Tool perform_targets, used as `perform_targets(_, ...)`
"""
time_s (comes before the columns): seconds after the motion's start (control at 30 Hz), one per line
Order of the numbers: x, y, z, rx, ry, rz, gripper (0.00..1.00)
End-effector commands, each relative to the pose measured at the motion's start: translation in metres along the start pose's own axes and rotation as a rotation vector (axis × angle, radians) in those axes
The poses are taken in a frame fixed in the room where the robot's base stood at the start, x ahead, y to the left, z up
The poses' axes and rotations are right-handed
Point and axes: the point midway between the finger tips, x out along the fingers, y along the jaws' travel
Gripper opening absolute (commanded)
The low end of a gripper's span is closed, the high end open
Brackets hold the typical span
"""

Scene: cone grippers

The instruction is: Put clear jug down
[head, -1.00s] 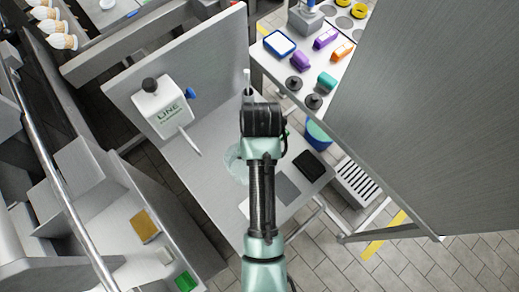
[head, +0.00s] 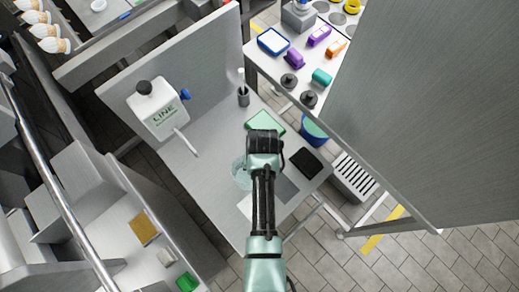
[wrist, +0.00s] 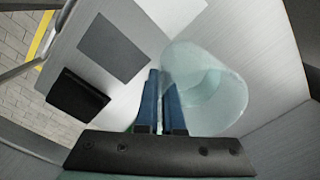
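The clear jug (head: 241,172) shows in the head view just left of my arm, over the grey worktop (head: 195,180). In the wrist view the jug (wrist: 212,92) is a pale see-through cylinder right beside the fingers, with its round opening in sight. My gripper (wrist: 161,90) has two blue fingers close together with a narrow gap, at the jug's side. They look shut on the jug at its handle side, but the handle itself is hard to make out. Whether the jug's base touches the worktop cannot be told.
A green board (head: 265,122) and a dark cup (head: 243,97) lie behind my arm. A white dispenser (head: 158,108) stands left. A black pad (head: 306,163) and a grey plate (wrist: 112,47) lie on the right side. A blue bucket (head: 314,132) stands beyond the right edge.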

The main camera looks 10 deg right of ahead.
Motion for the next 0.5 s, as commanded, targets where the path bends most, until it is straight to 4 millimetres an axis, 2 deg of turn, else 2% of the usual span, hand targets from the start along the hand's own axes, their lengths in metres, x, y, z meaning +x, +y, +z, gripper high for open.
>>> perform_targets(0.37,0.0036,-0.0001,-0.0012,0.0,0.003,-0.001,0.0)
perform_targets(0.4,0.0029,0.0001,-0.0007,0.0,0.002,0.0,0.12)
perform_targets(0.5,0.0028,0.0001,-0.0005,0.0,0.001,0.0,0.3)
